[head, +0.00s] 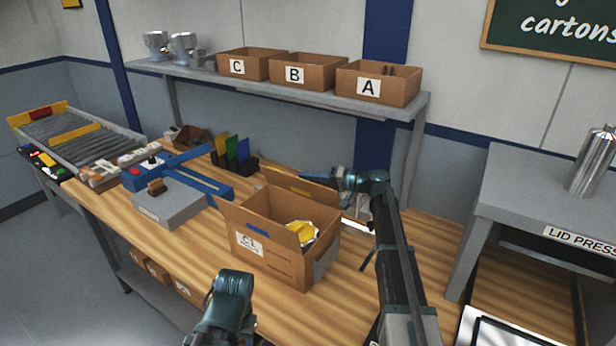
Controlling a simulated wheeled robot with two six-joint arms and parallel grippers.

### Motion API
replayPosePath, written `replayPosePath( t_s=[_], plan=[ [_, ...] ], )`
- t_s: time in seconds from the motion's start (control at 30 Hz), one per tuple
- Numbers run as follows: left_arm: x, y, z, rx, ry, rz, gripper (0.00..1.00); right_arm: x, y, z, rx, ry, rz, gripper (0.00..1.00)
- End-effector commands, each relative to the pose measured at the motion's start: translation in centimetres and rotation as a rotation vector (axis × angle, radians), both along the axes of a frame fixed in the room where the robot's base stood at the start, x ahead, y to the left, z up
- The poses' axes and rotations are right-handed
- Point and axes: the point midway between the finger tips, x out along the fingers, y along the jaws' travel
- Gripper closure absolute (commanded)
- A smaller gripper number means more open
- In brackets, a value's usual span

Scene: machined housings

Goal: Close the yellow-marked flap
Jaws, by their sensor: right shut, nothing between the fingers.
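An open cardboard carton (272,262) labelled C1 stands on the wooden bench in the head view. Its far flap (318,191) stands up and bears a yellow strip, partly hidden by my right gripper. Something yellow and silvery (301,233) shows inside the carton. My right gripper (306,176) is shut and empty, just behind or above the yellow-marked flap's top edge; I cannot tell whether it touches. Part of my left arm shows at the bottom, but its fingers do not.
A grey box (170,207) and a blue fixture (205,180) stand left of the carton. Upright coloured cards (232,152) are behind it. Boxes C, B and A (378,85) sit on the shelf above. The lid press table (540,190) is at right.

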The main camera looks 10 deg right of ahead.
Motion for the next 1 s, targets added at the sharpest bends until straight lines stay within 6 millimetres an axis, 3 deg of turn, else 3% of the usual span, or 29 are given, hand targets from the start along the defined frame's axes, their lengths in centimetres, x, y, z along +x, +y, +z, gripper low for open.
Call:
replayPosePath(
  t_s=[0.57,1.0],
  plan=[
    [0.0,0.0,0.2,0.0,0.0,0.0,0.5,-1.2,1.1,-0.4,-0.1,-0.1,0.001,1.0],
    [0.0,0.0,-0.4,0.0,0.0,0.0,0.5,-3.7,3.6,-2.5,-0.366,-0.366,0.001,1.0]
  ],
)
